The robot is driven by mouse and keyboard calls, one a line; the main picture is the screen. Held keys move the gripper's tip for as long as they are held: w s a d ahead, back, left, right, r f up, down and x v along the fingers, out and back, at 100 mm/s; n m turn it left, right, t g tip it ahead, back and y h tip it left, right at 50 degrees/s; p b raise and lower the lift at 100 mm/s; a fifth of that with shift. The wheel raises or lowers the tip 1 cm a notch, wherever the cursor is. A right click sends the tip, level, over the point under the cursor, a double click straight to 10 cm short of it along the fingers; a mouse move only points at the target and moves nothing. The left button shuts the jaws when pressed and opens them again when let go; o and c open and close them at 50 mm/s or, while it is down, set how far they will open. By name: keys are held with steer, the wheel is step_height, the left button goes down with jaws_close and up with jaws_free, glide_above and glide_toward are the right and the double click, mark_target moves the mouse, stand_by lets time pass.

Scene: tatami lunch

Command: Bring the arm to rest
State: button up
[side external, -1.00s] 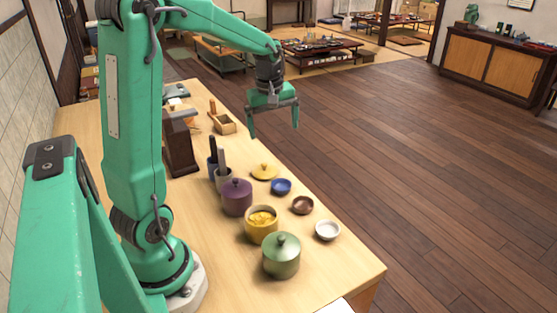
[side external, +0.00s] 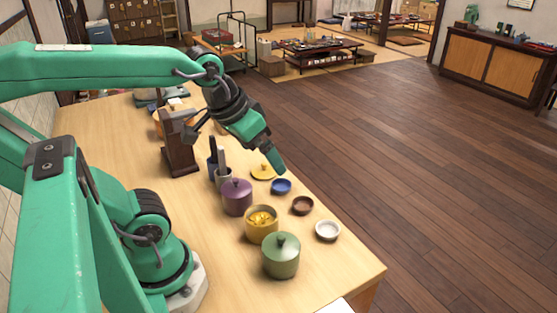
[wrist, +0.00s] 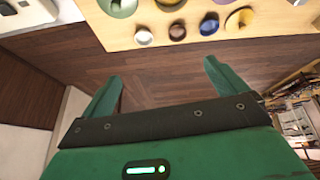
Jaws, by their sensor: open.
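My green gripper (side external: 234,152) hangs in the air above the far part of the wooden table in the side view, tilted, with its fingers spread wide. One finger points down to the right near the yellow lid, and the other points to the left near the dark wooden stand. In the wrist view my gripper (wrist: 162,76) is open and nothing is between its fingers. The dark plank floor shows between them there. My forearm runs in from the left edge of the side view.
The table (side external: 110,135) holds a purple pot (side external: 237,198), an open yellow pot (side external: 261,231), a lidded green pot (side external: 281,258), a yellow lid (side external: 262,173), blue (side external: 281,187), brown (side external: 303,206) and white (side external: 328,231) dishes, and a dark wooden stand (side external: 180,155). Floor to the right is clear.

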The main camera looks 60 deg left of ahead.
steer(key=shift+s+d+f+m, duration=0.2)
steer(key=shift+s+d+m, duration=0.3)
steer(key=shift+s+m, duration=0.25)
